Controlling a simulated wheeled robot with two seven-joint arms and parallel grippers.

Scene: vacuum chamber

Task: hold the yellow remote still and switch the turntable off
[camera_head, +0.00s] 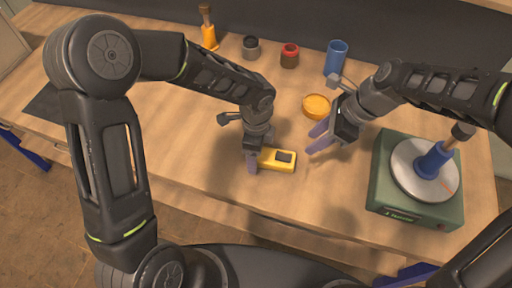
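The yellow remote (283,161) lies flat on the table near its front edge, with a dark patch on its top. My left gripper (257,158) is down at the remote's left end and appears closed on it; the contact is partly hidden by the gripper. My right gripper (316,139) is open and empty, just right of the remote and above the table, its purple fingers pointing left. The turntable (384,188) is a green box with a round silver platter at the right. A blue-based tool with a dark top (434,160) stands on the platter.
An orange dish (316,106) sits behind my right gripper. A blue cup (335,58), a red-topped jar (289,56), a dark jar (251,48) and an orange-based tool (209,37) stand along the back. Bare table (330,190) lies between remote and turntable.

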